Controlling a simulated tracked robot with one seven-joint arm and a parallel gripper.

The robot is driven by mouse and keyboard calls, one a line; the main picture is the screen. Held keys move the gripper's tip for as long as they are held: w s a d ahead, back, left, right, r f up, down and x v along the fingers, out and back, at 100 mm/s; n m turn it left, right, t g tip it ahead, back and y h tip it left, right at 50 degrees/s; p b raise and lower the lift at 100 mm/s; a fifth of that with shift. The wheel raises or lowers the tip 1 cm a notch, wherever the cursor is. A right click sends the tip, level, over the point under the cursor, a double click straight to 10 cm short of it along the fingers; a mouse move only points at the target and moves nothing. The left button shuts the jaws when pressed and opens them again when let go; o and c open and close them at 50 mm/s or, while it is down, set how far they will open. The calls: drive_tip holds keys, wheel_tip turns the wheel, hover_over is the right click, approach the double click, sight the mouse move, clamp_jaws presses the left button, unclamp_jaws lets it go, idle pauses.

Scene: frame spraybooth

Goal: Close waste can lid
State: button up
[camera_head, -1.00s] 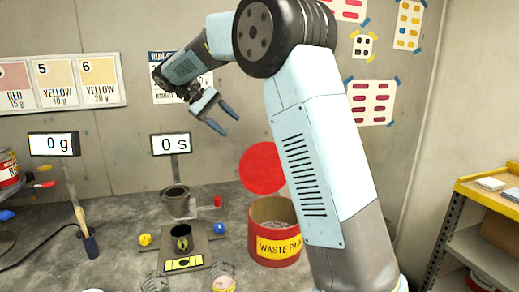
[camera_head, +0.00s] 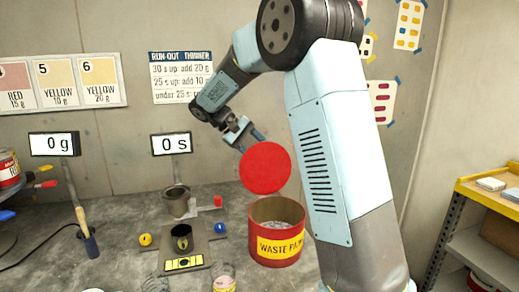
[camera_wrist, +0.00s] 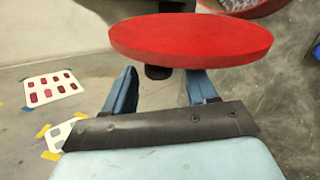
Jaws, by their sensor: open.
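The red round lid (camera_head: 265,168) stands raised, its flat face toward the head camera, above the back of the red waste can (camera_head: 277,254). The can is open at the top and has a yellow "WASTE PAINT" label. My gripper (camera_head: 250,143) is open at the lid's upper left edge, its fingertips partly hidden by the lid. In the wrist view the lid (camera_wrist: 190,40) lies just beyond my gripper (camera_wrist: 163,78). A dark knob (camera_wrist: 158,72) on the lid shows between the two fingers. I cannot tell whether they touch it.
The can's rim shows at the wrist view's top edge. Left of the can stand a grey cup (camera_head: 176,203) on a stand, a blue knob (camera_head: 164,231) and a yellow knob (camera_head: 145,240). A yellow-edged shelf (camera_head: 468,195) stands at the right.

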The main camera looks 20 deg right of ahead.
drive_tip(key=shift+c, duration=0.2)
clamp_jaws()
idle(0.4)
